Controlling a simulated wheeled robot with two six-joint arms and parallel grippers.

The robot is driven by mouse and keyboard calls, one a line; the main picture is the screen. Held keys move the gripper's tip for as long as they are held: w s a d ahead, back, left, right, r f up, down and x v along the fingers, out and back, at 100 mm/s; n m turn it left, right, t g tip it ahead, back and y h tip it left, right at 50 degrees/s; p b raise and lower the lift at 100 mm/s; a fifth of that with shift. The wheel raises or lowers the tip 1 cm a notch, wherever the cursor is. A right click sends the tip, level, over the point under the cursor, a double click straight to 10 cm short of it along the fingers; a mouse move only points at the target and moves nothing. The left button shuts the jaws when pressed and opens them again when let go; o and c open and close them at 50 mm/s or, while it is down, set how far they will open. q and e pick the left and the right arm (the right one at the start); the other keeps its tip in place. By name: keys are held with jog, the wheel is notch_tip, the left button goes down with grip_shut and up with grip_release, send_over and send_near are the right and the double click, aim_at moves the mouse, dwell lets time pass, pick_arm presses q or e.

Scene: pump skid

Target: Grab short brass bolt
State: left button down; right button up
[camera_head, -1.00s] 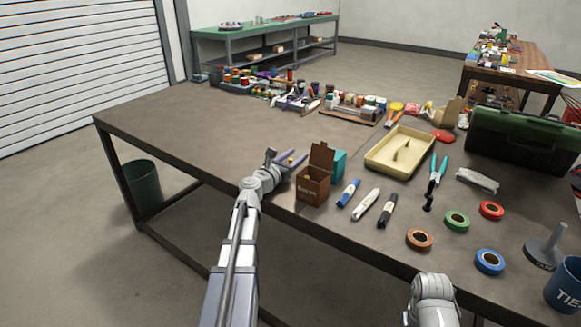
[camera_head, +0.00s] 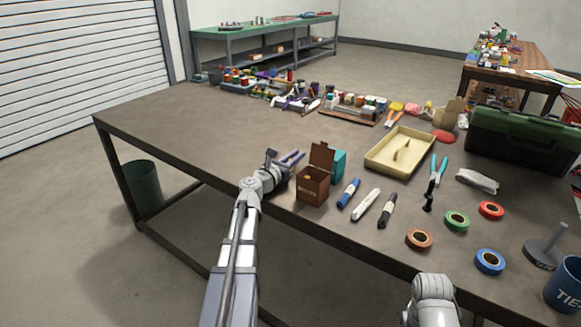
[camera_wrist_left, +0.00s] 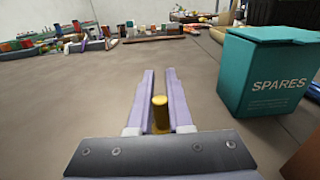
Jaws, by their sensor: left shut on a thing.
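The short brass bolt (camera_wrist_left: 159,113) stands upright between the two lilac fingers of my left gripper (camera_wrist_left: 159,90) in the left wrist view, near the base of the fingers. In the head view my left gripper (camera_head: 292,158) is low over the near edge of the table, left of the brown box, and shut on the bolt. The bolt cannot be made out in the head view. My right arm shows at the bottom right of the head view, but its gripper is out of the picture.
An open brown box (camera_head: 313,184) stands right of my left gripper, with a teal SPARES box (camera_wrist_left: 270,75) behind it. Markers and a cream tray (camera_head: 375,163) lie further right. The table (camera_head: 180,125) is clear to the left.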

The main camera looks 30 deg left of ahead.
pick_arm(q)
notch_tip(320, 180, up, 10)
jog(key=p, duration=1)
